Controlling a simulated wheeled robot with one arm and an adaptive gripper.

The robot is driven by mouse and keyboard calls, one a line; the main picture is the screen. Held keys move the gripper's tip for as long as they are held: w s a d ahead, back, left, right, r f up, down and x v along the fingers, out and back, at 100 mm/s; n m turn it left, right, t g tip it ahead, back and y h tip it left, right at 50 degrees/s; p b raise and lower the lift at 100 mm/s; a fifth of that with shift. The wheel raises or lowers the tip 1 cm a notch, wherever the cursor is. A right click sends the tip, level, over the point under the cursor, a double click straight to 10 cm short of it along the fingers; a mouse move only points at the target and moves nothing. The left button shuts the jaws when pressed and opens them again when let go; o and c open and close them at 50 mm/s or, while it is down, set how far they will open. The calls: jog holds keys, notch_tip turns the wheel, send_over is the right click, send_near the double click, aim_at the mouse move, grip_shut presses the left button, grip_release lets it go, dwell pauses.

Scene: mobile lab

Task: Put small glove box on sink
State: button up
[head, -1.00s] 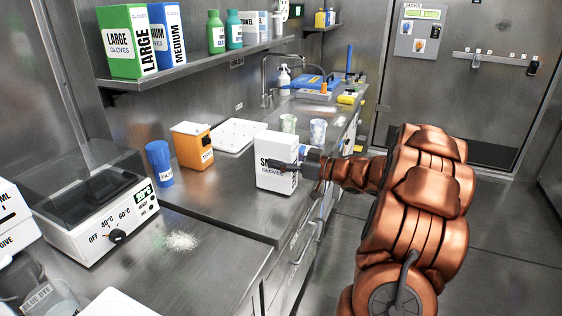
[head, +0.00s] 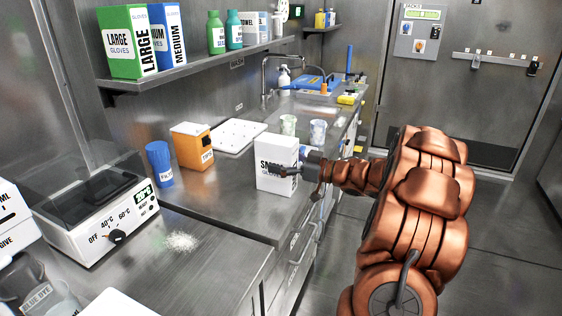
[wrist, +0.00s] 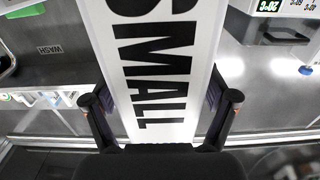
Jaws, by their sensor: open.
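The small glove box (head: 276,155) is white with black lettering and stands upright on the metal counter near its front edge. My gripper (head: 285,170) is at the box from the right, with one dark finger across its printed face. In the wrist view the box (wrist: 155,55), reading SMALL, lies between the two spread fingers of my gripper (wrist: 160,115). The jaws are open, and I cannot tell whether either finger touches the box. The sink's tap (head: 266,75) rises at the back of the counter beyond the box. The basin is not clearly seen in the head view.
Two cups (head: 318,132) stand behind the box. Floor is clear at right.

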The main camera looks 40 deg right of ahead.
jog(key=v, duration=1.2)
dwell(0.6)
